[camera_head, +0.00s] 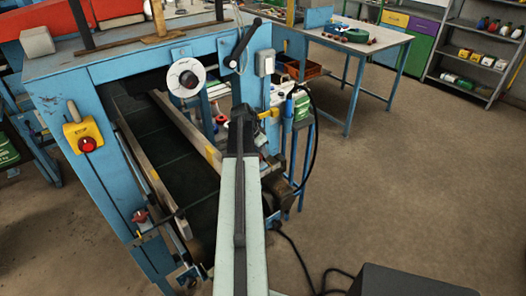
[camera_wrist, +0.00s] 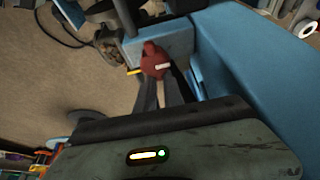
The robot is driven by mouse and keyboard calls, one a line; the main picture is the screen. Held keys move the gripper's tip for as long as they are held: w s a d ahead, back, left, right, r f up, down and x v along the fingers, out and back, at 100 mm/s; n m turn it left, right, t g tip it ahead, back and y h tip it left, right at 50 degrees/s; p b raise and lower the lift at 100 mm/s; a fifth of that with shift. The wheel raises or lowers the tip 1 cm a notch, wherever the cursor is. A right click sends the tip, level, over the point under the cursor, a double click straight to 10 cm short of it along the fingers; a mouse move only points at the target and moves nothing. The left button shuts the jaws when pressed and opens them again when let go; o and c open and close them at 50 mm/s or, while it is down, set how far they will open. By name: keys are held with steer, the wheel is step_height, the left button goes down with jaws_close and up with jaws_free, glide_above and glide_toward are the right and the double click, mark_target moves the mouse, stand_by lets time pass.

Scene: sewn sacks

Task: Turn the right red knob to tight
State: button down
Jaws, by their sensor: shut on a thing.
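The right red knob (camera_wrist: 153,60) shows in the wrist view at the far end of my fingers, in front of a blue machine part. A white mark is on its face. My gripper (camera_wrist: 159,80) is shut on this knob, with the fingers at its near side. In the head view my gripper (camera_head: 241,122) reaches to the right side of the blue machine (camera_head: 112,75), and my arm hides the knob there. Another red knob (camera_head: 139,215) sits on the machine's lower left side. I cannot read a tight mark.
A dark conveyor belt (camera_head: 172,160) with side rails runs left of my arm. A yellow box with a red button (camera_head: 87,145) is on the left post. Black cables (camera_head: 297,262) lie on the floor at the right. The floor further right is clear.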

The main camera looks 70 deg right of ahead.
steer(key=shift+a+f, duration=0.15)
steer(key=shift+a, duration=0.1)
steer(key=c, duration=1.5)
jaws_free()
steer(key=shift+w, duration=0.1)
steer(key=shift+o, duration=0.2)
steer(key=p+v, duration=0.7)
steer(key=v, duration=0.1)
steer(key=shift+d, duration=0.1)
